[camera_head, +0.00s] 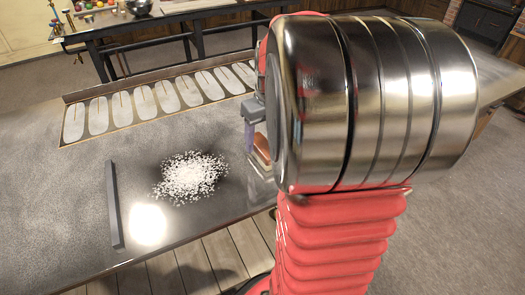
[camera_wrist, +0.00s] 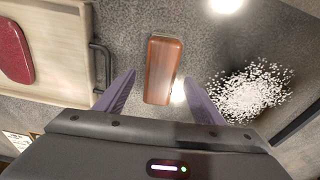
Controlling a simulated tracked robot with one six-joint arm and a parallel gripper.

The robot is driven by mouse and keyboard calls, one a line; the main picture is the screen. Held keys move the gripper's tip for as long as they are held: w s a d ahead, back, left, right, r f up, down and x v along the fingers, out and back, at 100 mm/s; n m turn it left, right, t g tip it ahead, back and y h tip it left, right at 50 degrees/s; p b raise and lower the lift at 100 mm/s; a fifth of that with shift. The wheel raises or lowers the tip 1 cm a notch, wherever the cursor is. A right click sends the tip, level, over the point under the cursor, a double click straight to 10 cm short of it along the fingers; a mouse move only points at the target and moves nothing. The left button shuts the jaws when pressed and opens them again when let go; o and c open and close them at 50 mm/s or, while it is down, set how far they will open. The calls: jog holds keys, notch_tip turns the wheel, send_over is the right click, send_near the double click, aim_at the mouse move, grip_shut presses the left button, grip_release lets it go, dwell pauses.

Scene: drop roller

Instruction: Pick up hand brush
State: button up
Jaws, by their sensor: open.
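The hand brush (camera_wrist: 160,62) shows in the wrist view as a reddish-brown wooden block lying lengthwise on the grey speckled table; its bristles cannot be seen. My gripper (camera_wrist: 159,80) is open, with one purple finger on each side of the brush and visible gaps between. How high the fingers are above the table is hard to tell. In the head view my arm hides most of this spot; a purple-grey finger and a small brown part of the brush (camera_head: 262,146) show at its left edge.
White flakes (camera_head: 190,176) are scattered on the table, left of my arm in the head view. A dark bar (camera_head: 114,204) lies further left. A tray with pale ovals (camera_head: 155,104) is at the back. In the wrist view, a pale tray (camera_wrist: 62,20) with a dark handle is left of the brush.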

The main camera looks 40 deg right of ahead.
aim_at(263, 145)
jog(key=shift+w+f, duration=0.15)
jog(key=shift+f, duration=1)
jog(key=shift+w+f, duration=0.1)
jog(key=shift+f, duration=1)
jog(key=c, duration=1.2)
